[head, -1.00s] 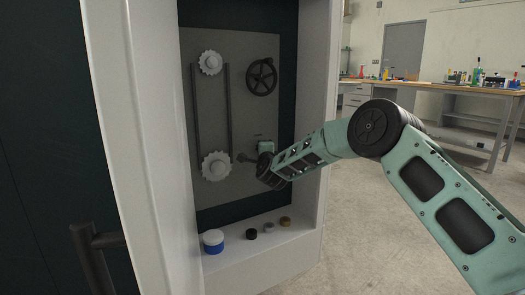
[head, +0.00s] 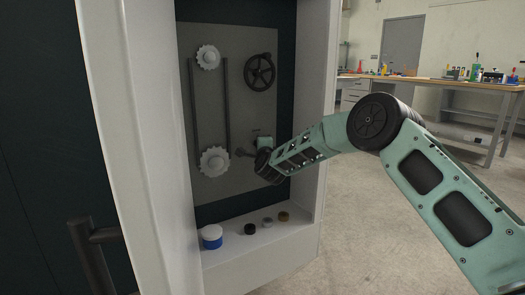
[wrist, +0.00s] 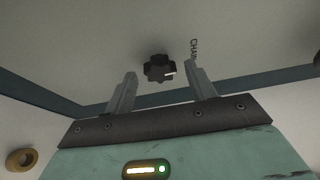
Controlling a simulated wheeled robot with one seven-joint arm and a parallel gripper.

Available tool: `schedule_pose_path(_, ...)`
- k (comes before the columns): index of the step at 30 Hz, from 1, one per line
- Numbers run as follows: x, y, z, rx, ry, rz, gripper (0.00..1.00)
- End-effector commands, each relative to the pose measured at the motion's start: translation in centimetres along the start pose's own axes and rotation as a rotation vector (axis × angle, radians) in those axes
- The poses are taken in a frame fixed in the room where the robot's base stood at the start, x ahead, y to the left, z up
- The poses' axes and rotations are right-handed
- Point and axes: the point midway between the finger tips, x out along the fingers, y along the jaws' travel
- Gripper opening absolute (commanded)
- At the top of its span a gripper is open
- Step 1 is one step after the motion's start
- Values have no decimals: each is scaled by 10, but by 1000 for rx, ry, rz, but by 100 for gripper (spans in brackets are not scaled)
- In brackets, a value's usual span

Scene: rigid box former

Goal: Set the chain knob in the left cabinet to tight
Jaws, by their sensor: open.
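The chain knob (wrist: 158,68) is a black lobed knob with a white mark on its right side in the wrist view. It sits on the grey panel (head: 245,45) inside the open cabinet. My gripper (wrist: 161,84) is open, its two fingers apart below and to either side of the knob, with nothing between them. I cannot tell how far the tips are from the panel. A label beginning "CHA" (wrist: 194,46) is partly hidden by the right finger. In the head view, my gripper's teal body (head: 264,143) is at the panel's lower right, and its fingers are hard to make out.
Two pale sprockets (head: 214,161) with dark bars between them are left on the panel. A black handwheel (head: 260,72) is above my gripper. A blue-and-white jar (head: 211,237) and several small round pieces stand on the cabinet ledge (head: 235,255). The open door with a dark handle (head: 92,240) is left.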

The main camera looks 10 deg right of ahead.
Motion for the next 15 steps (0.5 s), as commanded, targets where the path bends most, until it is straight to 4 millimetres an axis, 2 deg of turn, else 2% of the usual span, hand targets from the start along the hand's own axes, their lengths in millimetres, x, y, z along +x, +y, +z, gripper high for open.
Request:
schedule_pose_path(5,-14,-2,0,0,0,1,55)
schedule_pose_path(15,-78,-3,0,-1,-2,3,55)
